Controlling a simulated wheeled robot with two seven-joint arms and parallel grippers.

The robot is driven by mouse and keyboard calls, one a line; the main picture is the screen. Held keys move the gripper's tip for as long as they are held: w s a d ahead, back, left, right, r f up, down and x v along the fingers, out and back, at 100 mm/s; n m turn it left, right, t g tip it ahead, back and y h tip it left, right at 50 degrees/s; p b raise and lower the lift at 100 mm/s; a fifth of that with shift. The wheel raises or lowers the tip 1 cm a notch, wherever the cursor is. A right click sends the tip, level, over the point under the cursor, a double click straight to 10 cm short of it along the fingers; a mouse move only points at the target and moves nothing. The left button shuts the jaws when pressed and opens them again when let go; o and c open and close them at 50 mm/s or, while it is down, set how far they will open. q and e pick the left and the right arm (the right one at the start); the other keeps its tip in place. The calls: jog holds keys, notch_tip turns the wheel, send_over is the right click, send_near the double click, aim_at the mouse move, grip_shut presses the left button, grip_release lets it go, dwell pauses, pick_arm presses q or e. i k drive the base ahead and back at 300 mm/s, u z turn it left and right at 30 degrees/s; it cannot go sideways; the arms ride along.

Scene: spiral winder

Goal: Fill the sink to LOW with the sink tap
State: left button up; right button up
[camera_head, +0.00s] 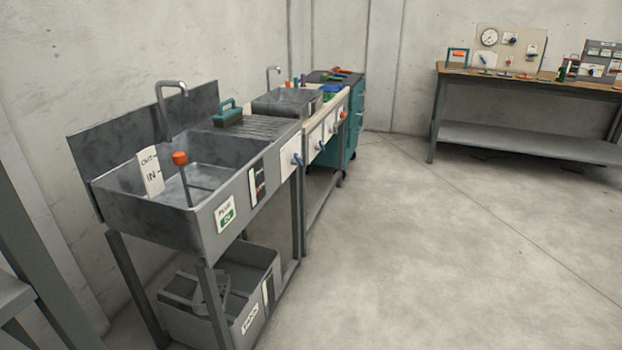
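The near sink (150,218) is a grey metal basin on legs at the left, with a drainboard at its right. A curved sink tap (160,103) rises at its back. No water stream is visible from it, and I cannot make out water in the basin. An orange-red knob (180,158) tops a rod standing in the basin, beside a white OUT/IN card (151,173). A PLUG label (224,214) and a dark gauge strip (257,184), its markings too small to read, are on the front. A blue lever (297,160) is on a white front panel. Neither gripper is in view.
A grey bin (190,328) stands under the sink. A workbench (520,86) is at the back right. The floor (440,240) at the right is clear.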

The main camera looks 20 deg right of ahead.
aim_at(297, 156)
jog(key=z, duration=1.3)
jog(key=i, duration=1.2)
jog(key=u, duration=0.6)
jog(key=i, duration=0.65)
jog(key=u, duration=0.65)
jog(key=i, duration=0.45)
